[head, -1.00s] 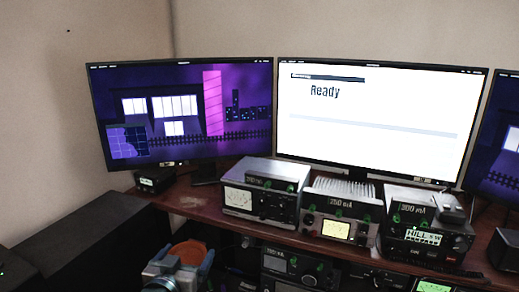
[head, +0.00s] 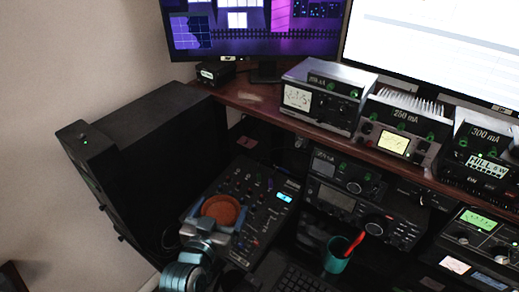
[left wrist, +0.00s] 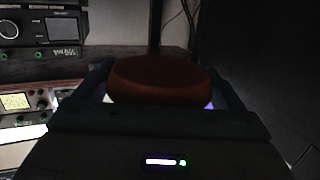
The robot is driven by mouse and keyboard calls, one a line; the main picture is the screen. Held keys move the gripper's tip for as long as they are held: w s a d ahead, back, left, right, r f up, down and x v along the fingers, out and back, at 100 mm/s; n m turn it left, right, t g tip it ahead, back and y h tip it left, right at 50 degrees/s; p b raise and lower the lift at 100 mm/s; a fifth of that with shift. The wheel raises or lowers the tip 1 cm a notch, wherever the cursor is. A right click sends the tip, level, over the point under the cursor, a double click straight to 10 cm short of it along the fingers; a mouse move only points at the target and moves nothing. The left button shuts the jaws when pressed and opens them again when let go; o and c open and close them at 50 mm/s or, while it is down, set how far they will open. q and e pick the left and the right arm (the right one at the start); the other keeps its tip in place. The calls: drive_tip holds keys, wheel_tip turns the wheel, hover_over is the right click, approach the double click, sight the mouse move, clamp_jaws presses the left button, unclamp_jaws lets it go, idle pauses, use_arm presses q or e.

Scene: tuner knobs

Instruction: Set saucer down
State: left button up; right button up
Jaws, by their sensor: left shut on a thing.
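The saucer (head: 221,210) is a round orange-brown dish. In the head view it is at the lower middle, held between the fingers of my left gripper (head: 217,214). It also shows in the left wrist view (left wrist: 160,82), where it sits between the two dark fingers, one on each side. My left gripper is shut on the saucer, over or close to the left part of a black mixer panel (head: 262,205). I cannot tell whether the saucer touches the panel. My right gripper is not in view.
A teal cup (head: 336,262) with a red item stands right of the mixer. A keyboard (head: 292,280) lies in front. A shelf (head: 262,103) with several meter boxes runs behind. A tall black cabinet (head: 140,150) stands at the left.

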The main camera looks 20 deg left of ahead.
use_arm(q)
drive_tip(key=shift+w+d+r, duration=0.1)
drive_tip(key=w+d+r+m+g+h, duration=0.3)
drive_tip(key=w+d+m+g+h, duration=0.3)
drive_tip(key=d, duration=0.3)
drive_tip(key=w+d+r+m+g+h, duration=0.3)
drive_tip(key=w+d+m+h, duration=0.1)
drive_tip(key=d+m+h, duration=0.4)
drive_tip(key=s+a+f+n+t+y, duration=0.4)
drive_tip(key=a+f+n+t+y, duration=0.3)
drive_tip(key=a+f+n, duration=0.25)
drive_tip(key=s+a+r+n+y, duration=0.1)
drive_tip(key=a+y, duration=0.1)
drive_tip(key=s+a+r+n+t+y, duration=0.1)
drive_tip(key=s+a+y, duration=0.1)
drive_tip(key=s+a+r+n+t+y, duration=0.1)
drive_tip(key=s+a+n+y, duration=0.1)
drive_tip(key=a, duration=0.1)
drive_tip(key=shift+s, duration=0.2)
drive_tip(key=shift+s+a+r+n+y, duration=0.25)
drive_tip(key=shift+s+a+y, duration=0.15)
drive_tip(key=shift+y, duration=0.1)
